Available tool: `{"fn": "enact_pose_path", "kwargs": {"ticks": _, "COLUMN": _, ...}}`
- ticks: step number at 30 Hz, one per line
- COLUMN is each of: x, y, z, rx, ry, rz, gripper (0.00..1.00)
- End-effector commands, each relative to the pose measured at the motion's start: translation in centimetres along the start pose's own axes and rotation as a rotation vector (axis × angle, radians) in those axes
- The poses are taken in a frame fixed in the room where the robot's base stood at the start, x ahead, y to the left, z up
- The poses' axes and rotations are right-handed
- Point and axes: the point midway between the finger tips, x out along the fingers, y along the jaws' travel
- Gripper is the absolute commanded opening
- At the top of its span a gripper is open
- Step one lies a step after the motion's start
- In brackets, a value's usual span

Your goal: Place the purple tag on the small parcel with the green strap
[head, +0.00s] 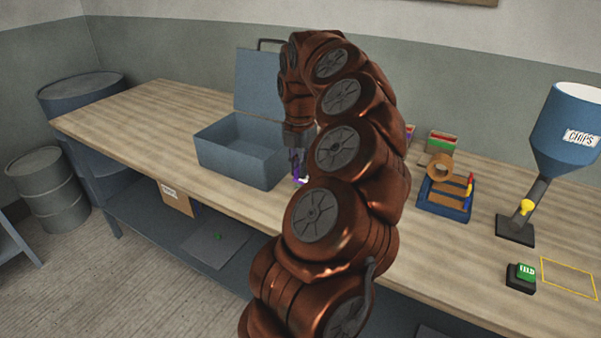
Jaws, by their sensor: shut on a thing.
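My gripper (296,165) points down over the workbench, just right of the open grey-blue box. It is shut on a small purple tag (300,181), which shows at the fingertips with a pale part beside it. A small box-like thing with green and red on it (442,141) stands at the back of the bench, right of my arm. It may be the parcel with the green strap, but it is too small to tell. Another small thing with red and purple (409,132) is partly hidden behind my arm.
The open grey-blue box (235,150) with a raised lid stands left of my gripper. A blue tape holder (445,200), a blue chips hopper (572,130) and a green button (525,273) are to the right. The wooden bench (140,115) is clear at far left.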

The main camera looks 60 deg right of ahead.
Motion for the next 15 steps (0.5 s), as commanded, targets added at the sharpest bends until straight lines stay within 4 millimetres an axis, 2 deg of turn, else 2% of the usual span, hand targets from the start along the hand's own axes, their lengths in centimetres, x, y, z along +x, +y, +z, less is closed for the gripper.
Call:
{"fn": "enact_pose_path", "kwargs": {"ticks": 13, "x": 0.1, "y": 0.5, "z": 1.5, "rx": 0.003, "ry": -0.001, "rz": -0.001, "gripper": 0.0}}
{"fn": "enact_pose_path", "kwargs": {"ticks": 15, "x": 0.6, "y": 0.4, "z": 1.4, "rx": 0.002, "ry": 0.0, "rz": -0.002, "gripper": 0.0}}
